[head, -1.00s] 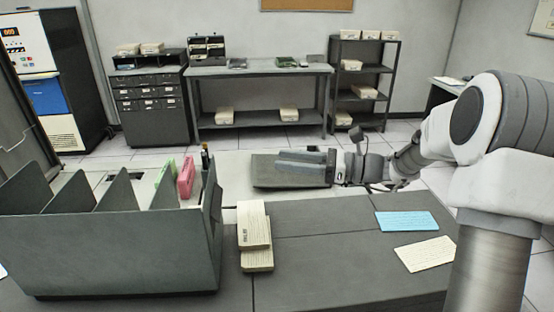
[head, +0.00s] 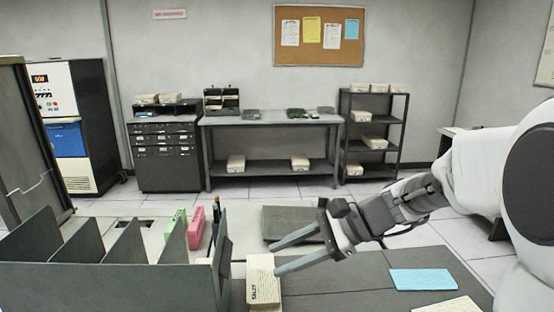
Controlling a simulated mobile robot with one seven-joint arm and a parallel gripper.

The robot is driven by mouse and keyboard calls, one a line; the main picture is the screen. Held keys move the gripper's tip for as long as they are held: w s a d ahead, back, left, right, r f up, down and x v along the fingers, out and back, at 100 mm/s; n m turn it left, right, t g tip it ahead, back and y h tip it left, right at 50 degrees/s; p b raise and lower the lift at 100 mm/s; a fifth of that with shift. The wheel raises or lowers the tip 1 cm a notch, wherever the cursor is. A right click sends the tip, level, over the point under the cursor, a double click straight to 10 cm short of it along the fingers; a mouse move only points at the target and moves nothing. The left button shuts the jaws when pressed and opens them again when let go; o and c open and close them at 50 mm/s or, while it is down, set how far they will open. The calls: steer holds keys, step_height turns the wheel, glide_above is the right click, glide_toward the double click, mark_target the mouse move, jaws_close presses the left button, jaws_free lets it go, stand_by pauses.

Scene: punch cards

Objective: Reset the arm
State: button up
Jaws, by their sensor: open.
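My gripper (head: 283,257) is in the head view, right of centre, with its two long grey fingers spread apart and pointing left. Nothing is between the fingers. The fingers are over the dark table (head: 345,280), and the lower fingertip appears close to a stack of cream punch cards (head: 262,284); I cannot tell whether it touches. My white arm reaches in from the right.
A dark divided card rack (head: 110,285) stands at the left, with pink (head: 196,228) and green (head: 176,229) pieces behind it. A blue card (head: 423,280) and a cream card (head: 447,304) lie at the right. A flat dark slab (head: 285,222) lies behind my gripper.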

steer(key=s+d+n+t+h, duration=0.4)
steer(key=s+d+n+h, duration=0.7)
steer(key=s, duration=0.5)
steer(key=d+n, duration=0.1)
steer(key=n, duration=0.1)
steer(key=shift+s+n+t+h, duration=0.15)
steer(key=shift+n+t+h, duration=0.15)
steer(key=shift+t+h, duration=0.1)
